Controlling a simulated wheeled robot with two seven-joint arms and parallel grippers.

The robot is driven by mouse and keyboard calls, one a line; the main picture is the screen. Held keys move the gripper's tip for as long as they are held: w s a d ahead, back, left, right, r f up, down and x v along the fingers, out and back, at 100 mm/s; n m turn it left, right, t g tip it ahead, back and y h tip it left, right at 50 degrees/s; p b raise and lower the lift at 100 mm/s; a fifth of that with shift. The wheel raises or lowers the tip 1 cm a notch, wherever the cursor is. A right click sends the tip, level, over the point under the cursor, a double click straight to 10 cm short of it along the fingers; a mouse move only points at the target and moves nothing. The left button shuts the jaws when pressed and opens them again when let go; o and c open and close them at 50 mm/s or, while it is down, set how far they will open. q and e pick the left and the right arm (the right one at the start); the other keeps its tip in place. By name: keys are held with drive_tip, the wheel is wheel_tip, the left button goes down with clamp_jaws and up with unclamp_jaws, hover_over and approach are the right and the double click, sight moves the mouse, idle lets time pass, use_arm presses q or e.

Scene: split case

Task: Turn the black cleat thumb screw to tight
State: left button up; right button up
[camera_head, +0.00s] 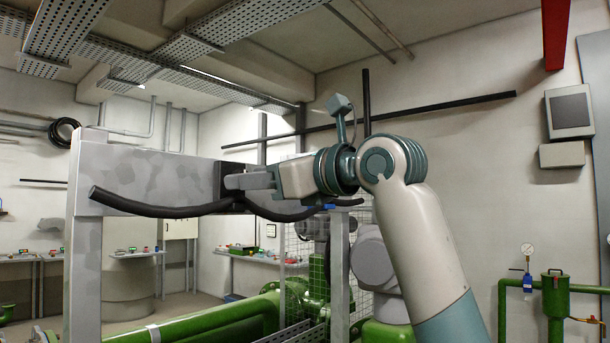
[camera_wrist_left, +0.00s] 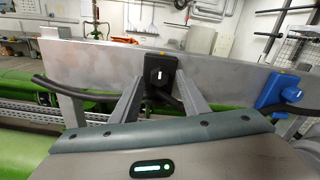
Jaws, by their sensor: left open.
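The black cleat (camera_wrist_left: 160,70) is fixed to the face of a grey metal beam (camera_wrist_left: 105,62) in the left wrist view. A dark thumb screw (camera_wrist_left: 158,76) with a small white mark sits on its front. In the head view the cleat (camera_head: 231,169) is partly hidden behind my left gripper (camera_head: 235,184). In the left wrist view the two fingers of my left gripper (camera_wrist_left: 160,84) are apart, one to each side of the screw. I cannot tell whether they touch it. My right gripper is not in view.
A blue cleat (camera_wrist_left: 278,92) is on the same beam to the right. A black cable (camera_head: 150,208) sags along the beam below the cleats. Green pipes (camera_head: 215,322) run low behind and beneath. A workbench (camera_head: 255,257) stands farther back.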

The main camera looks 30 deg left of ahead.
use_arm(q)
drive_tip(key=s+d+b, duration=0.1)
drive_tip(key=d+b, duration=0.1)
drive_tip(key=d, duration=1.4)
drive_tip(key=shift+s+d, duration=0.2)
drive_tip(key=shift+d, duration=0.2)
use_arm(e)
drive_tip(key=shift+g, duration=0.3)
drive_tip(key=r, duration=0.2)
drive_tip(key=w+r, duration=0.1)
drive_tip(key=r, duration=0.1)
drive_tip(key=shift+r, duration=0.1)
use_arm(q)
drive_tip(key=shift+w+f, duration=0.1)
